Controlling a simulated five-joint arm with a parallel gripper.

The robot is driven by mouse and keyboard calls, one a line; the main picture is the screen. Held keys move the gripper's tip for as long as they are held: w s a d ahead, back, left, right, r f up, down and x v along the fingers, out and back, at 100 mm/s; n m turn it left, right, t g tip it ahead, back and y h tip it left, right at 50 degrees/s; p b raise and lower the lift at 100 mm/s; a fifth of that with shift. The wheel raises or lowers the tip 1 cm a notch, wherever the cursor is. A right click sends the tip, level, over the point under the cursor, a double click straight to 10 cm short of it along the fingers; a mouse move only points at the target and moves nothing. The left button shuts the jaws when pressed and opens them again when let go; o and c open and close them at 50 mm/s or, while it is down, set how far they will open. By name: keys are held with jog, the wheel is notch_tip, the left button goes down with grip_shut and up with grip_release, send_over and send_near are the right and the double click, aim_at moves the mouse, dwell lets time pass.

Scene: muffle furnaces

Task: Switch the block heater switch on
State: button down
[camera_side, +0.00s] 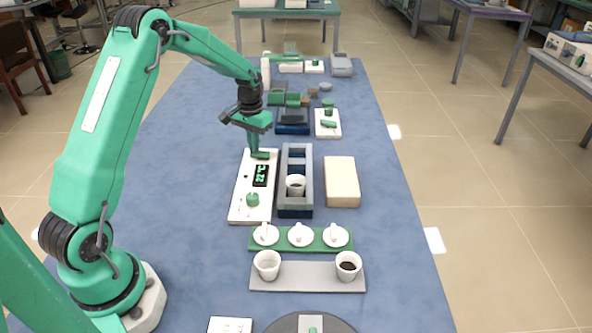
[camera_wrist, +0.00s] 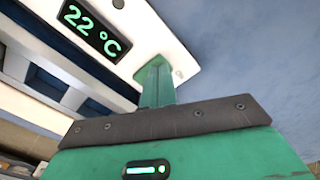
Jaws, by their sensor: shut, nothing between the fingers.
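The block heater's white control panel (camera_side: 240,208) lies on the blue table, with a lit display (camera_side: 261,176) reading 22 °C and a green knob (camera_side: 252,199) at its near end. The display (camera_wrist: 92,28) also shows in the wrist view. My gripper (camera_side: 260,155) is shut and empty, pointing down at the panel's far end, beyond the display. In the wrist view its green fingers (camera_wrist: 156,86) are together over the white panel (camera_wrist: 160,30). I cannot make out the switch; the fingers may hide it. I cannot tell whether the fingertips touch the panel.
Right of the panel stands a grey slotted block (camera_side: 284,205) with a white cup (camera_side: 296,185) in it, then a beige block (camera_side: 342,181). Nearer are a green tray (camera_side: 275,247) with white lids and a grey tray (camera_side: 307,283) with two cups. Table left of the panel is clear.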

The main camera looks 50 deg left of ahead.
jog(key=shift+f, duration=0.35)
dwell(0.3)
jog(key=shift+r, duration=3.55)
